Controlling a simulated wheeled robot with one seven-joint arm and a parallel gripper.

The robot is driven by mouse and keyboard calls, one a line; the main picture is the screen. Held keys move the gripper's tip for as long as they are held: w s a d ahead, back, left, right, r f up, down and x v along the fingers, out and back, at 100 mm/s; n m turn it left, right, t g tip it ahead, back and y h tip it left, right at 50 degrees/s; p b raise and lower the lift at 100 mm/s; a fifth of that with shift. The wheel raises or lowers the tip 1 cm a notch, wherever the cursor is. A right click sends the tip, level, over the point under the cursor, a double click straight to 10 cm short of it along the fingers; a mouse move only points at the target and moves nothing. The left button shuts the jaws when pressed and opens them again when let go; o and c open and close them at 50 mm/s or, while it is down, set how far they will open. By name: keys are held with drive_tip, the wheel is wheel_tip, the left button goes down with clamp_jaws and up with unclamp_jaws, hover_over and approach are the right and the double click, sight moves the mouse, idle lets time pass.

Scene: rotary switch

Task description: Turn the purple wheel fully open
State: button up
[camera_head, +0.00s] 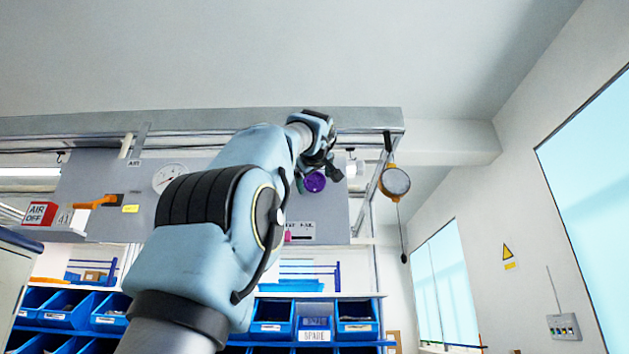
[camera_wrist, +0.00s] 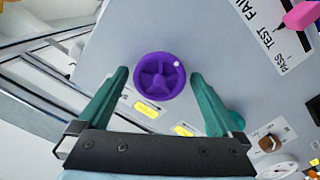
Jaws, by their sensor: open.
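The purple wheel (camera_wrist: 160,76) is round with spokes and a small white dot near its upper right rim in the wrist view. It is mounted on a grey panel (camera_wrist: 215,50). In the head view the purple wheel (camera_head: 315,182) shows just below my gripper, partly covered by it. My gripper (camera_wrist: 158,72) is open, with one green finger on each side of the wheel in the wrist view. A gap shows between each finger and the rim. I cannot tell how far the fingertips are from the panel.
A pink handle (camera_wrist: 302,15) with TEST, FAIL and PASS labels is on the same panel. A brown knob (camera_wrist: 268,143) sits at lower right. In the head view, an orange lever (camera_head: 96,202) and a gauge (camera_head: 169,178) are to the left; blue bins (camera_head: 272,322) stand below.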

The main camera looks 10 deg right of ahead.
drive_tip(key=s+a+b, duration=0.2)
drive_tip(key=s+b, duration=0.2)
drive_tip(key=s, duration=0.6)
drive_tip(key=shift+s, duration=0.3)
